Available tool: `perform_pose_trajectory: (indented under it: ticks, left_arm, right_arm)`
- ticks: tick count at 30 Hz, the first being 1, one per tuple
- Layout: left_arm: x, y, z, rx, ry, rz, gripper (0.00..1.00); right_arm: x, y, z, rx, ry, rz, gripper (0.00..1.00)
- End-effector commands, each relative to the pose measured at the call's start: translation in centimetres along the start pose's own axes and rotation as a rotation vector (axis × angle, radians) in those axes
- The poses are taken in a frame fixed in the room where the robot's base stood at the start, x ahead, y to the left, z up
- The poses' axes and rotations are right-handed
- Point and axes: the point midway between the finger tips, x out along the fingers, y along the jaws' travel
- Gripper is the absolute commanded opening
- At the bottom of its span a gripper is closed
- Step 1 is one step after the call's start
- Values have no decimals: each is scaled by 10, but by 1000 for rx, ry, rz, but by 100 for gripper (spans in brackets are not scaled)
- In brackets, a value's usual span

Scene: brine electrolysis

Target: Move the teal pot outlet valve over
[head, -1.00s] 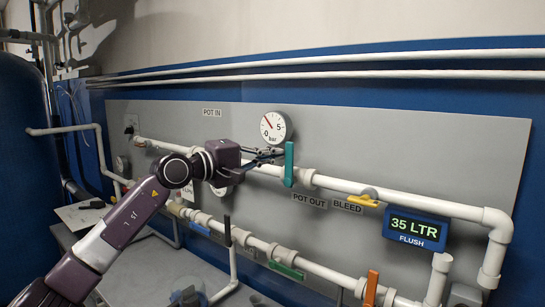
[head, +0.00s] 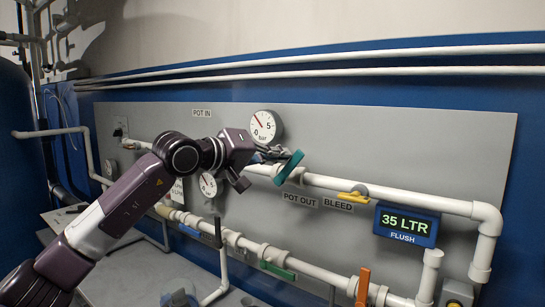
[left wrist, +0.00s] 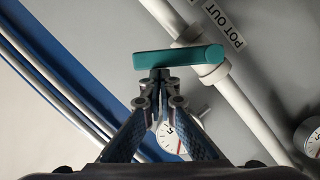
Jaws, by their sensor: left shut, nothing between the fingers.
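The teal pot outlet valve handle (head: 289,168) sits on the upper white pipe, above the POT OUT label (head: 299,200). It is tilted, its upper end leaning right and its lower end left. My left gripper (head: 272,153) is at the handle's left side, near its upper part. In the left wrist view the teal handle (left wrist: 180,57) lies across, just beyond the fingertips of my left gripper (left wrist: 160,88). The fingers are together with nothing between them. They look touching or very close to the handle; I cannot tell which. My right gripper is not in view.
A yellow bleed handle (head: 352,197) and the 35 LTR flush display (head: 407,224) are to the right. A pressure gauge (head: 265,127) is just above my gripper. The lower pipe carries green (head: 277,270) and orange (head: 363,287) handles.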

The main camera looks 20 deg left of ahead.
Motion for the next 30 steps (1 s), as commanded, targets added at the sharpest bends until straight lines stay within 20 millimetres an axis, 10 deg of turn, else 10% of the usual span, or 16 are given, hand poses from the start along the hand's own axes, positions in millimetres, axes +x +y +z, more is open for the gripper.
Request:
perform_pose_trajectory:
  ticks: [20,30]
  left_arm:
    - [13,4,50,608,-3,-150,0]
    - [16,-1,64,609,-5,-153,0]
  right_arm:
    - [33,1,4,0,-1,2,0]
    - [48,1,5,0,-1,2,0]
